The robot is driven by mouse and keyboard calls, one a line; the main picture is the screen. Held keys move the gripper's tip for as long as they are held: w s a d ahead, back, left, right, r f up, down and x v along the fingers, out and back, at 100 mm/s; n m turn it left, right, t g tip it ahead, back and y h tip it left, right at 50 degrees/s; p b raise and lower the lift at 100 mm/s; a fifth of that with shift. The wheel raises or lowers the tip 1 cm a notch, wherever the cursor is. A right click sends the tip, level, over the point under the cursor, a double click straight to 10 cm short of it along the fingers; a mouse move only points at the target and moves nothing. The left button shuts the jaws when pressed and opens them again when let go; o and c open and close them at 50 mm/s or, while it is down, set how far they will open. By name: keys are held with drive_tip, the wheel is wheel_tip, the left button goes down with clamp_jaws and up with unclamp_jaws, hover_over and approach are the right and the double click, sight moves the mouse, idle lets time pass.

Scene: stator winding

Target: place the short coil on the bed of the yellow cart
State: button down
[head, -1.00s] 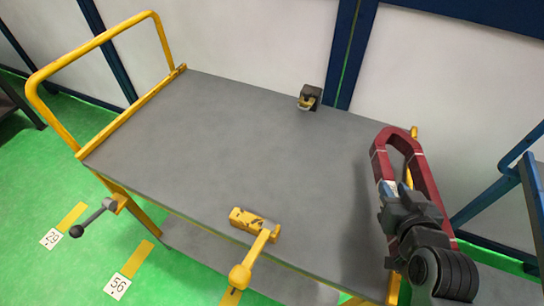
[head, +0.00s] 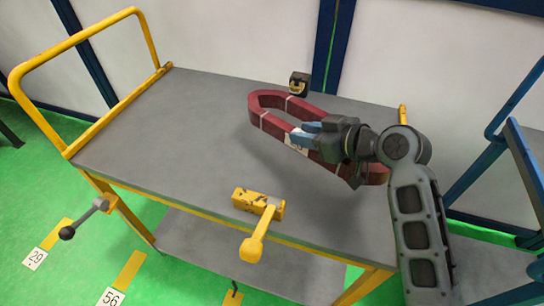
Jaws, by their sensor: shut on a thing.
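The short coil (head: 267,120) is a dark red elongated loop with pale bands. It appears over the right half of the yellow cart's grey bed (head: 185,130), its rounded end toward the upper left. My gripper (head: 306,135) is shut on the coil's near long side, with blue fingertips around it. The gripper body and wrist hide part of the coil's right end. I cannot tell whether the coil touches the bed or hangs just above it. The left part of the bed is bare.
A yellow handle frame (head: 78,45) rises at the cart's left end. A yellow lever clamp (head: 258,204) sits on the front edge, and a dark clamp (head: 299,83) on the back edge. A blue frame (head: 497,165) stands at right. The wall is close behind.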

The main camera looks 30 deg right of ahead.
drive_tip(key=n+y+b, duration=0.1)
drive_tip(key=r+n+g+y+b, duration=0.1)
drive_tip(key=s+r+n+y, duration=0.1)
drive_tip(key=shift+d+b, duration=0.4)
drive_tip(key=shift+s+d+r+n+g+y+b, duration=0.1)
drive_tip(key=shift+s+r+n+g+y+b, duration=0.25)
drive_tip(key=shift+r+n+g+y, duration=0.15)
hover_over(264, 184)
wheel_tip(264, 184, down, 7)
drive_tip(key=shift+w+r+p, duration=0.1)
drive_tip(key=shift+w+p, duration=0.05)
drive_tip(key=shift+p, duration=0.2)
drive_tip(key=shift+f, duration=2)
drive_tip(key=c, duration=0.8)
unclamp_jaws()
drive_tip(key=shift+f, duration=0.1)
drive_tip(key=v, duration=1.2)
